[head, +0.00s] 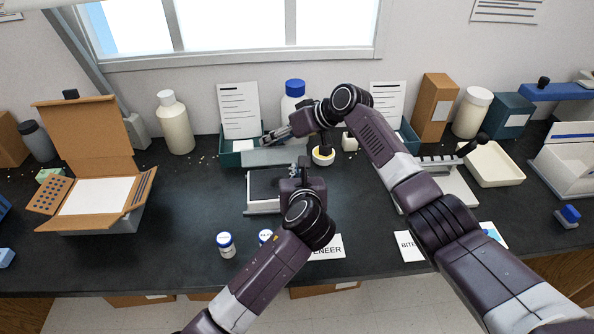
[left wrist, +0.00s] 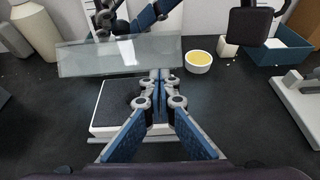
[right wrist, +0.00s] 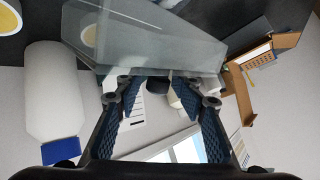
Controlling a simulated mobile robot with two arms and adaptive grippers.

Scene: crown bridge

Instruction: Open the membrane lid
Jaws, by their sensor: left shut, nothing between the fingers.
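The membrane box (head: 263,207) stands mid-table, its dark inside showing. It also shows in the left wrist view (left wrist: 108,128). Its greyish, glassy lid (head: 272,156) is tilted up at the back of the box. The lid is large in the left wrist view (left wrist: 100,58) and the right wrist view (right wrist: 150,40). My left gripper (left wrist: 160,78) is shut and empty, in front of the lid by its lower right part. My right gripper (right wrist: 158,84) is behind the lid, fingers apart. A dark round thing shows between its fingers; I cannot tell whether they touch the lid.
A small yellow-filled dish (head: 323,155) is right of the lid. A white bottle with a blue cap (head: 294,97) stands behind. Two small jars (head: 226,244) (head: 265,237) are at the front. An open cardboard box (head: 92,190) is at left, with clear table between.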

